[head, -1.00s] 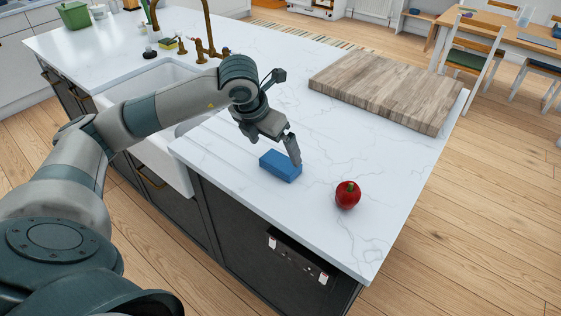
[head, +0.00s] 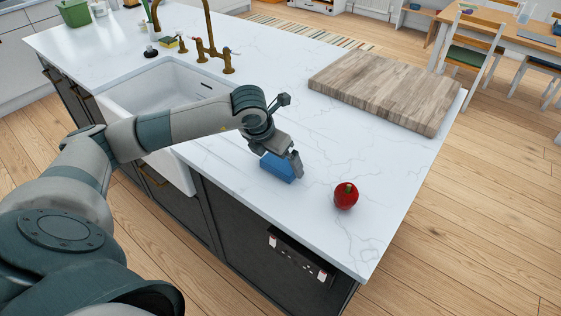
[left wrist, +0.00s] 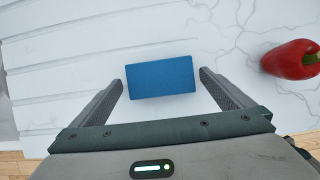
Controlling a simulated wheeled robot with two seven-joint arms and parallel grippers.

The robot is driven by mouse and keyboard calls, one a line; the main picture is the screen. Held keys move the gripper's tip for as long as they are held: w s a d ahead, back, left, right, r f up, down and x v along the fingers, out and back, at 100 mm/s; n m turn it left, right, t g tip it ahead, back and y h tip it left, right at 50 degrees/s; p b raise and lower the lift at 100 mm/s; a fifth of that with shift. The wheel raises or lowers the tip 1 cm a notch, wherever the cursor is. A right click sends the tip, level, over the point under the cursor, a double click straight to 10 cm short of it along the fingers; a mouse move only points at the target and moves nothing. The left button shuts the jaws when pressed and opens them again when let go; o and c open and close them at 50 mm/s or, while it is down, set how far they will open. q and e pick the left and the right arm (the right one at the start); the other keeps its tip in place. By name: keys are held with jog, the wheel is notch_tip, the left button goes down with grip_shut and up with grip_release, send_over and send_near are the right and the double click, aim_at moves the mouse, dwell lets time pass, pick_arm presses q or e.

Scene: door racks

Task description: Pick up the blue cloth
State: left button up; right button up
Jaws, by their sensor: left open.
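The blue cloth (head: 275,169) is a flat-sided blue block shape lying on the white marble countertop. In the left wrist view the blue cloth (left wrist: 160,77) lies between and slightly beyond the fingertips, with a gap on each side. My left gripper (head: 294,166) is low over the cloth and hides part of it in the head view. In the left wrist view my left gripper (left wrist: 160,80) is open and empty, one finger on either side of the cloth. My right gripper is not in view.
A red pepper (head: 345,196) stands on the counter to the right of the cloth and also shows in the left wrist view (left wrist: 291,59). A wooden board (head: 385,90) lies farther back. The white sink (head: 165,85) and brass tap (head: 207,45) are at left. The counter's front edge is near.

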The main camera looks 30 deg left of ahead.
pick_arm(q)
jog(key=shift+w+f, duration=0.25)
jog(key=shift+f, duration=0.35)
jog(key=c, duration=1)
jog(key=shift+r, duration=0.1)
